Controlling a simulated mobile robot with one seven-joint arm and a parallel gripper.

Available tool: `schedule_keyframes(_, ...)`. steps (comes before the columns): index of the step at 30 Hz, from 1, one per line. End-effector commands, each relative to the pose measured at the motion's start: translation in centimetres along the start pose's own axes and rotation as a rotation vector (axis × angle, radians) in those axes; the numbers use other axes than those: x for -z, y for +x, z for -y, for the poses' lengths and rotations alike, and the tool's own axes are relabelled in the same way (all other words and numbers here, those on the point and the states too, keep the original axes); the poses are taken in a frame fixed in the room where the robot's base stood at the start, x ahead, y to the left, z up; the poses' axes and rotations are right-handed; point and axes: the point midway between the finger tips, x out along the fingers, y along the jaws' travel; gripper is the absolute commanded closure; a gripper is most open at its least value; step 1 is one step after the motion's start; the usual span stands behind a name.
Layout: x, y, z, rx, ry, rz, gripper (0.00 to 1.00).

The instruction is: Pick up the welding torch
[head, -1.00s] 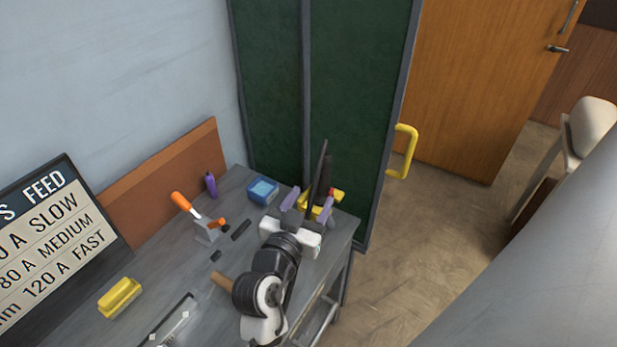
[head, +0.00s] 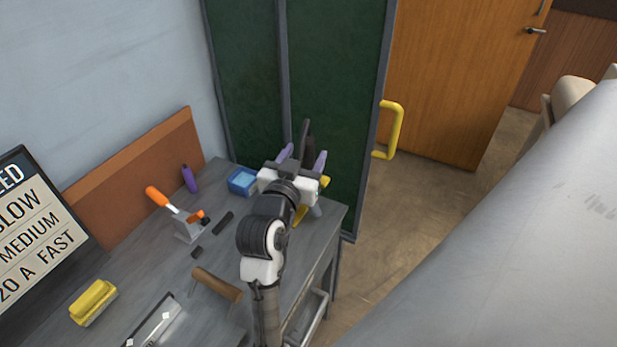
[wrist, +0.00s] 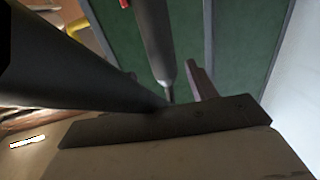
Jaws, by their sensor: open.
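The welding torch appears to be the dark, long-necked thing (head: 307,133) standing up just beyond my gripper at the far end of the bench. Its lower part is hidden behind the gripper. My gripper (head: 304,156) is open, with its two purple fingers apart on either side of the dark piece. In the wrist view, a large dark tube (wrist: 70,70) crosses from the left close to the camera, and a grey tapered tube (wrist: 153,40) comes down from the top. One finger (wrist: 202,82) shows; the other is hidden. I cannot tell whether the fingers touch the torch.
A yellow piece (head: 300,216) shows under the gripper. On the grey bench (head: 225,260) are a blue box (head: 242,181), a purple bottle (head: 189,179), an orange-handled tool (head: 158,197), a brown cylinder (head: 217,284) and a yellow block (head: 93,302). A green screen (head: 335,90) stands close behind.

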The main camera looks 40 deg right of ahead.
Motion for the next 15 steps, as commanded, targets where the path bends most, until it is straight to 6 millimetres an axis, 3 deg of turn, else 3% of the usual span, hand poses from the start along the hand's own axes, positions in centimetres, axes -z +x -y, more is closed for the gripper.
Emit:
schedule_keyframes(5,0.2,1.2,0.0,-0.001,0.001,0.000,0.43)
schedule_keyframes(15,0.2,5.5,0.5,0.000,0.001,0.001,0.43)
